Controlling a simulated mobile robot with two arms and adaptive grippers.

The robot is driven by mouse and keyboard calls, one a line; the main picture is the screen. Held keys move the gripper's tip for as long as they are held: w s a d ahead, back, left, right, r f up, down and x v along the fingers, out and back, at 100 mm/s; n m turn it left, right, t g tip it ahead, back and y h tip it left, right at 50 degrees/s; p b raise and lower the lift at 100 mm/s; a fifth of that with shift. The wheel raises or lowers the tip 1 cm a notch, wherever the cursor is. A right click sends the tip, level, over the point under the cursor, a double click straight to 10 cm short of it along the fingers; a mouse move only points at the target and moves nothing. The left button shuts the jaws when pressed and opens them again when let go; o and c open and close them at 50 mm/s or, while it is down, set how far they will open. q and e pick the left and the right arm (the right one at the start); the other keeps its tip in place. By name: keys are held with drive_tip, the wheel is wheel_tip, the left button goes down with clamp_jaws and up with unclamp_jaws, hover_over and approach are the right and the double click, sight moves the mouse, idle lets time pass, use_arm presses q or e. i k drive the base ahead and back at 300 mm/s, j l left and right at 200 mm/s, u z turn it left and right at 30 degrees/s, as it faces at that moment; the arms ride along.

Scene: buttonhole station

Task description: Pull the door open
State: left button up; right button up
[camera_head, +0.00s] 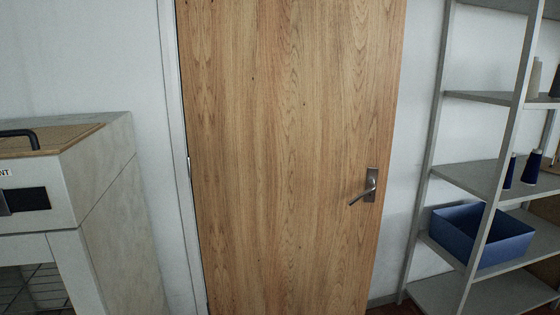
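The wooden door (285,130) stands upright in the middle of the head view, with a light frame (172,120) along its left side. A metal lever handle (362,191) sits on a plate near the door's right edge, and its lever points left and slightly down. A hinge (188,166) shows at the door's left edge. The door looks shut or nearly so; I cannot tell exactly. Neither of my grippers is in view, and nothing touches the handle.
A grey shelf unit (436,130) stands close to the right of the door, holding a blue bin (478,240) and several thread spools (531,168). A pale cabinet-like machine (110,200) with a wooden top stands at the left. Nothing shows in front of the door.

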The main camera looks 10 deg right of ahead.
sight(289, 106)
drive_tip(key=i+l, duration=0.2)
drive_tip(key=l, duration=0.15)
drive_tip(key=i+l+u, duration=0.1)
drive_tip(key=l, duration=0.25)
drive_tip(key=i+l, duration=0.25)
drive_tip(key=l+u, duration=0.05)
drive_tip(key=l, duration=0.05)
